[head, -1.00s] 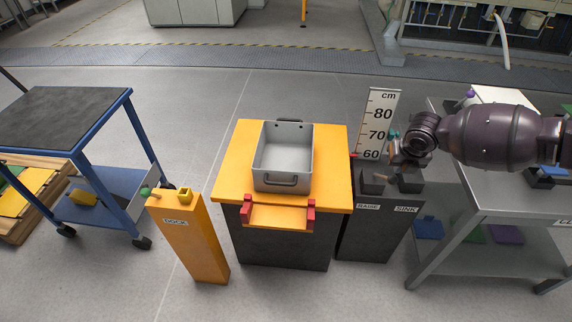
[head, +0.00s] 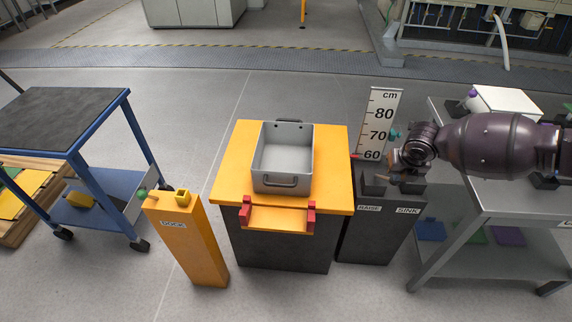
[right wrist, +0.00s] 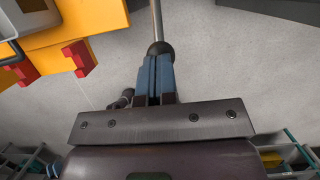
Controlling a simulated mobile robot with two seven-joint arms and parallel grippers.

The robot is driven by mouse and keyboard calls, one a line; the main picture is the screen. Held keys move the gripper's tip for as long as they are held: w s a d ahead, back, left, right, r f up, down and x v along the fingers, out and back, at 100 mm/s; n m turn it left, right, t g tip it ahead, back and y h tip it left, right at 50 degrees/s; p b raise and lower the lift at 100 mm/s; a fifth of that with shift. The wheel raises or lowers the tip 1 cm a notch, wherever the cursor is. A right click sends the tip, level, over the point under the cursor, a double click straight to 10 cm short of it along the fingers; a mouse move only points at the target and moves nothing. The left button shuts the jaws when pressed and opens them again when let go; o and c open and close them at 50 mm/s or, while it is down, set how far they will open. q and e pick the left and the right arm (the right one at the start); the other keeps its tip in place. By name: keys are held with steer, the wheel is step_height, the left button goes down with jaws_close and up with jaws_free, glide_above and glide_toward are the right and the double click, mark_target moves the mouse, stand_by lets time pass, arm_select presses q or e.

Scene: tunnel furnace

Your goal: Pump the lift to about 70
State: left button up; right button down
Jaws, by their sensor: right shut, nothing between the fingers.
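The lift has an orange top (head: 228,165) on a dark body (head: 280,250). Beside it stands a white cm scale (head: 384,105) marked 60, 70 and 80. A small red pointer (head: 357,156) sits about level with the 60 mark. A dark box (head: 365,235) labelled RAISE and SINK stands right of the lift. My right gripper (head: 391,177) is low over this box and partly hides its top. In the right wrist view its blue fingers (right wrist: 155,78) are shut and empty, close to a dark ball (right wrist: 160,48) on a metal rod (right wrist: 156,18). Contact is unclear. My left gripper is out of view.
A grey metal bin (head: 284,158) rests on the lift top. An orange DOCK post (head: 190,245) stands left of the lift, beside a blue cart (head: 70,125). A grey table (head: 490,190) stands at the right, under my right arm.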

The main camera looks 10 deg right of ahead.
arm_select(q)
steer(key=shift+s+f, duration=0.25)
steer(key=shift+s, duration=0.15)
arm_select(e)
steer(key=shift+f, duration=0.15)
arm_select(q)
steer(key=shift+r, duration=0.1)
arm_select(e)
steer(key=shift+s, duration=0.1)
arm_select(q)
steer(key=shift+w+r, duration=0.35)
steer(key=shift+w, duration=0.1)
arm_select(e)
steer(key=f, duration=0.1)
steer(key=s+f, duration=0.2)
steer(key=shift+s+a+f, duration=0.1)
steer(key=shift+s+a, duration=0.05)
steer(key=shift+a, duration=0.15)
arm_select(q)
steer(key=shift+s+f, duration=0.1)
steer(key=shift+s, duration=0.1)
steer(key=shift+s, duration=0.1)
